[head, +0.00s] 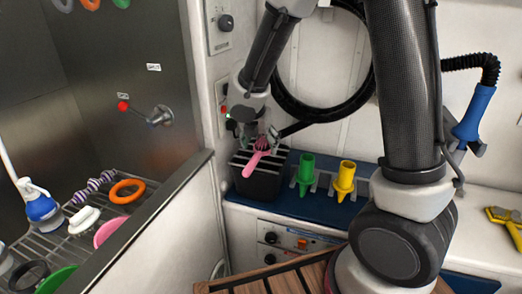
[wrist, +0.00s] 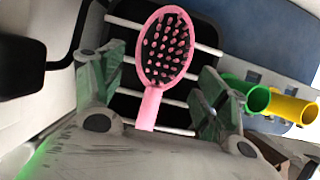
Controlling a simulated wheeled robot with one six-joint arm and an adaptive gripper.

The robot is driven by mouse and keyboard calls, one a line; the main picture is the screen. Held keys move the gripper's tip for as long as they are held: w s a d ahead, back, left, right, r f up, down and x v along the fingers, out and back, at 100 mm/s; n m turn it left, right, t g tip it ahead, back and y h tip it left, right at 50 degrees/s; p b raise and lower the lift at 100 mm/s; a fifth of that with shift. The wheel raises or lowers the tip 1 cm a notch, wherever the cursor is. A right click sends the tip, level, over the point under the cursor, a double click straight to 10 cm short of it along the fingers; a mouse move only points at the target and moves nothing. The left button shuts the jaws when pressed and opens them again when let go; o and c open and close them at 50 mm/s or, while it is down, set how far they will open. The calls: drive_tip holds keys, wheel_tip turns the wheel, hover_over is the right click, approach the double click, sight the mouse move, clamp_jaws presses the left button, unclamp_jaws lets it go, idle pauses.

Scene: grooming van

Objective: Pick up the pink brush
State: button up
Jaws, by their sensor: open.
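The pink brush (head: 257,155) lies on top of a black bin with pale bars (head: 262,183), beside the corner wall. My gripper (wrist: 158,90) is open, with one green-padded finger on each side of the brush and visible gaps to both. In the head view my gripper (head: 254,134) is just above the bin, by the brush. I cannot tell the exact height gap.
A green holder (head: 305,172) and a yellow holder (head: 345,178) stand on the blue mat right of the bin. A black hose loop hangs behind.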

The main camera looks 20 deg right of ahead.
drive_tip(key=shift+w+f, duration=0.1)
drive_tip(key=shift+f, duration=0.2)
drive_tip(key=c, duration=1.2)
drive_tip(key=shift+c, duration=0.2)
